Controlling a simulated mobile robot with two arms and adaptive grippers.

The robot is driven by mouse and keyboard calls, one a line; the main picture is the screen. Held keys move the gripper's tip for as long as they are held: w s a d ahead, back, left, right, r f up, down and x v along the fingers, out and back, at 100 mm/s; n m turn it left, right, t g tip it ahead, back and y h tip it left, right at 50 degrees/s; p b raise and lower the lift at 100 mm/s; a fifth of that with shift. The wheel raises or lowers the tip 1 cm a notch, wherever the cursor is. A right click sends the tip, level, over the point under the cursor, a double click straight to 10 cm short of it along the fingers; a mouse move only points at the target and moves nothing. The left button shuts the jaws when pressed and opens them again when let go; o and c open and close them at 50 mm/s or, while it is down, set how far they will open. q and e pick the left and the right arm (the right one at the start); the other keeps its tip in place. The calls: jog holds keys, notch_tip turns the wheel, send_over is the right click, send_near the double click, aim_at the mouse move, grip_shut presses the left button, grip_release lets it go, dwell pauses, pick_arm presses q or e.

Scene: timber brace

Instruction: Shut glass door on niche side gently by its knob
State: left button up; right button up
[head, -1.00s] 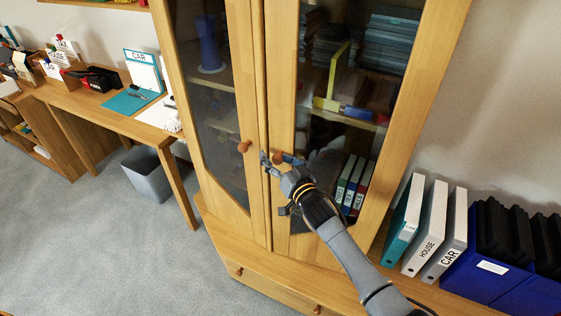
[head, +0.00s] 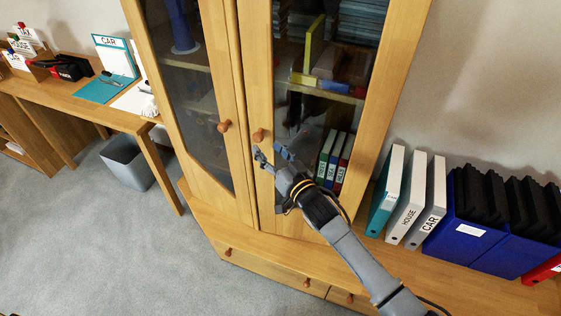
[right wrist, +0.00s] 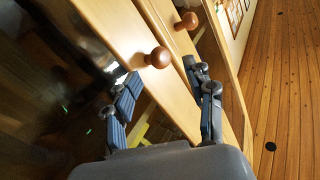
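The wooden cabinet has two glass doors side by side. The right glass door (head: 330,115) carries a round wooden knob (head: 258,135) near its inner edge; the left glass door (head: 190,100) has a matching knob (head: 224,126). Both doors look shut or almost shut; a small gap cannot be ruled out. My right gripper (head: 272,153) is open and empty, just below and right of the right door's knob. In the right wrist view that knob (right wrist: 160,58) shows just beyond the spread fingertips (right wrist: 163,74), apart from them, with the other knob (right wrist: 187,20) behind. My left gripper is out of view.
Upright binders (head: 410,195) and a blue box of black folders (head: 470,235) stand on the low surface right of the cabinet. Drawers with knobs (head: 307,283) lie below the doors. A desk (head: 110,115) and grey bin (head: 127,162) stand left. Floor in front is clear.

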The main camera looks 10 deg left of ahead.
jog(key=v, duration=0.5)
jog(key=shift+d, duration=0.2)
jog(key=shift+w, duration=0.1)
jog(key=s+d+f+m+g+h, duration=0.1)
jog(key=d+f+h, duration=0.3)
jog(key=f, duration=0.6)
jog(key=s+d+f+m+g+h, duration=0.1)
jog(key=d+f, duration=0.5)
jog(key=f, duration=0.4)
jog(key=s+d+f+g+h, duration=0.1)
jog(key=s+d+f+h, duration=0.1)
jog(key=s+d+f, duration=0.45)
jog(key=s+d+f+g+h, duration=0.1)
jog(key=s+f+g, duration=0.15)
jog(key=f, duration=0.65)
jog(key=s+d+f+g+h, duration=0.1)
jog(key=s+d+f, duration=0.3)
jog(key=s, duration=0.8)
jog(key=s+d+f+g+h, duration=0.1)
jog(key=s+d+f+g, duration=0.2)
jog(key=s, duration=1)
jog(key=s+d+f+g+h, duration=0.1)
jog(key=s+d+f+g, duration=0.2)
jog(key=s+d+f, duration=0.3)
jog(key=s+f, duration=0.4)
jog(key=s, duration=0.3)
jog(key=shift+s+d+m+h, duration=0.2)
jog(key=shift+d+m+h, duration=0.15)
jog(key=shift+m+h, duration=0.05)
